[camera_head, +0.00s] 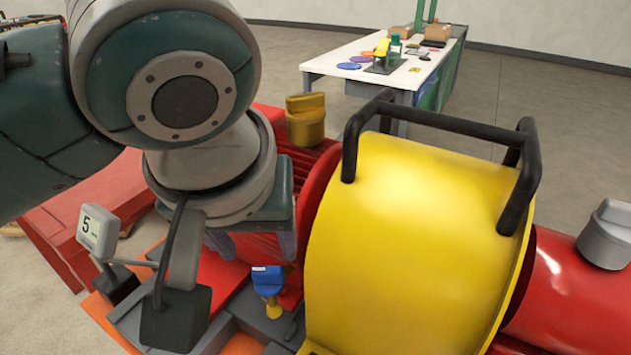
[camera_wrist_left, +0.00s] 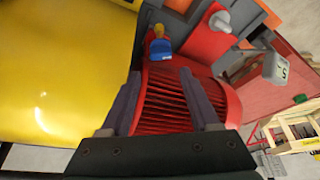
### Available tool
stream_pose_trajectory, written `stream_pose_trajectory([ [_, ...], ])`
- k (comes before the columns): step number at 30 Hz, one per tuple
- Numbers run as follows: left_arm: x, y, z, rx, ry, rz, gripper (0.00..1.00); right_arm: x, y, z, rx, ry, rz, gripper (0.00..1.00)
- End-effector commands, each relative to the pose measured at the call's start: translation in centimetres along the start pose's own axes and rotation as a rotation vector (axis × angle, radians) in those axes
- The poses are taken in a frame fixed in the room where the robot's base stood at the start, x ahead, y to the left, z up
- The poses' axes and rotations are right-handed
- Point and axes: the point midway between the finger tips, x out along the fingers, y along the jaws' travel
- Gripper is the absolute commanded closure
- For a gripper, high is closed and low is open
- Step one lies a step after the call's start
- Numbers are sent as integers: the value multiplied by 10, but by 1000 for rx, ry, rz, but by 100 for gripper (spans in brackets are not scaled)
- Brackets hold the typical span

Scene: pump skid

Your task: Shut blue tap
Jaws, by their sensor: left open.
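The blue tap (camera_head: 267,280) has a blue handle on a yellow brass stem and stands low beside the large yellow guard. It also shows in the left wrist view (camera_wrist_left: 160,47), just beyond the fingertips. My left gripper (camera_head: 256,246) points down above the tap in the head view, partly hidden by my own wrist. In the left wrist view its two fingers (camera_wrist_left: 160,75) are apart, with the red ribbed motor behind the gap and nothing between them. The tap looks apart from the fingers. My right gripper is in neither view.
The yellow guard (camera_head: 415,230) with a black handle bar (camera_head: 440,119) stands close right of the gripper. A yellow cap (camera_head: 306,119) rises behind. A white table (camera_head: 340,62) with small items is far back.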

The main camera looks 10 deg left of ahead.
Motion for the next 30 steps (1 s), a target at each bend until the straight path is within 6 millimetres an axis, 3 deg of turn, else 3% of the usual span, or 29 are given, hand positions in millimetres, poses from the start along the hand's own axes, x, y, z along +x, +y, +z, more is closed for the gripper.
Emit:
stream_pose_trajectory([
  [6,44,-1,0,1,-1,-4,38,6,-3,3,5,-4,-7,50],
  [12,72,-1,0,2,0,-2,38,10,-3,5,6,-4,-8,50],
  [25,81,0,0,3,1,2,38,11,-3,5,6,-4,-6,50],
  [30,81,0,0,3,1,1,57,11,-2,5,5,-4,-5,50],
])
